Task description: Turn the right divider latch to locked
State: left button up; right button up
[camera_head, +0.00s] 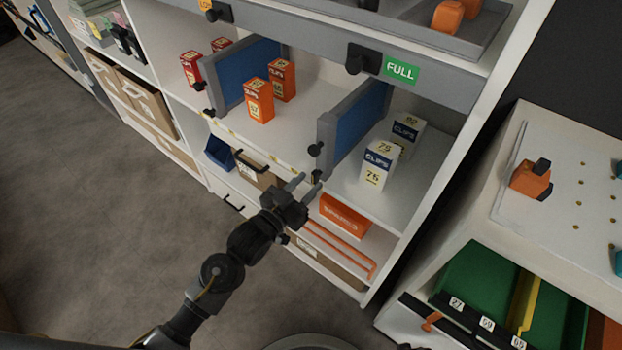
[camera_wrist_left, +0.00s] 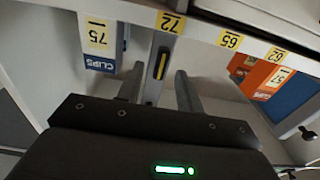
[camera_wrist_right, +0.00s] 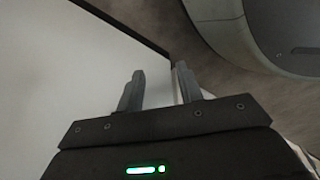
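The right divider (camera_head: 352,126) is a blue panel in a grey frame, standing on the middle shelf. Its black latch (camera_head: 315,149) is at the front post. In the left wrist view the latch (camera_wrist_left: 160,63) is a black bar with a yellow stripe, lying along the post above the yellow 72 label. My left gripper (camera_head: 306,184) is open and empty just in front of the shelf edge. In its wrist view, its fingers (camera_wrist_left: 158,90) appear on either side of the post; contact cannot be told. My right gripper (camera_wrist_right: 158,85) is open and empty, facing a white panel.
White clips boxes (camera_head: 377,165) stand right of the divider. Orange boxes (camera_head: 259,100) stand left of it, beside the left divider (camera_head: 232,72). A green FULL sign (camera_head: 401,69) and black knob (camera_head: 362,59) are on the beam above. A bin unit (camera_head: 403,318) stands at right.

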pick_arm(q)
jog(key=shift+x, duration=1.2)
grip_shut()
